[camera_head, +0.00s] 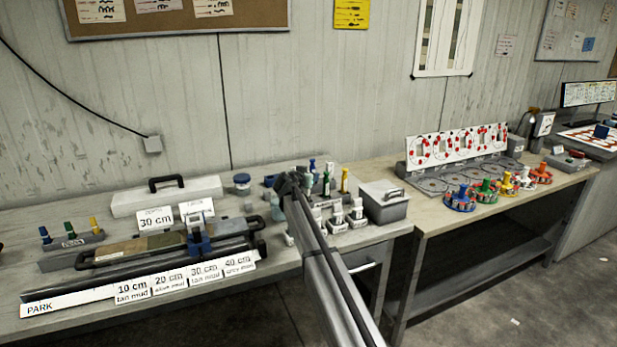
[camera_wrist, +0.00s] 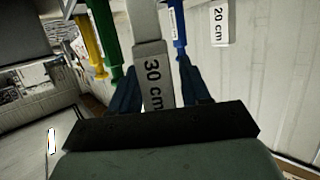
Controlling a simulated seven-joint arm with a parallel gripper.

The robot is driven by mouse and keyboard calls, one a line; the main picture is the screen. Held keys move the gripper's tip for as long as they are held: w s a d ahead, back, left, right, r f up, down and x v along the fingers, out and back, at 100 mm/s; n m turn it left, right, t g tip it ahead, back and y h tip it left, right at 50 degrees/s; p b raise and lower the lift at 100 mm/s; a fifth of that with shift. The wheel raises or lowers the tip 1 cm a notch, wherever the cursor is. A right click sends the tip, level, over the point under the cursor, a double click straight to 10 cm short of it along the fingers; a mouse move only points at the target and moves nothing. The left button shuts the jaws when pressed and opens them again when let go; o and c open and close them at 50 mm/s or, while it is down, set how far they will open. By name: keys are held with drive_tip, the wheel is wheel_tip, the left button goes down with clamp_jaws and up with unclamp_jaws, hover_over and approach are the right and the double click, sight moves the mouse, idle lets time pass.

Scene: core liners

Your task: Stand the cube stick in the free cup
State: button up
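My gripper (camera_wrist: 157,80) shows in the wrist view as two dark blue fingers, spread apart. A grey piece labelled 30 cm (camera_wrist: 153,75) stands between them; I cannot tell whether they grip it. In the head view my arm reaches to the group of coloured sticks on the left bench, and the fingers are hard to make out. That group has a blue stick (camera_head: 312,167), a green stick (camera_head: 326,184) and a yellow stick (camera_head: 344,180). White labelled holders (camera_head: 357,213) stand in front. I cannot tell which stick is the cube stick or which cup is free.
A rack with blue and yellow sticks (camera_head: 70,231) is at the bench's left. A long tray (camera_head: 160,247) and tag strip (camera_head: 140,288) lie in front. A grey lidded box (camera_head: 384,202) stands right of the sticks.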

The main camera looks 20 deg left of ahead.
drive_tip(key=shift+o, duration=0.8)
drive_tip(key=shift+r, duration=0.1)
drive_tip(key=v, duration=1.2)
drive_tip(key=shift+r, duration=0.1)
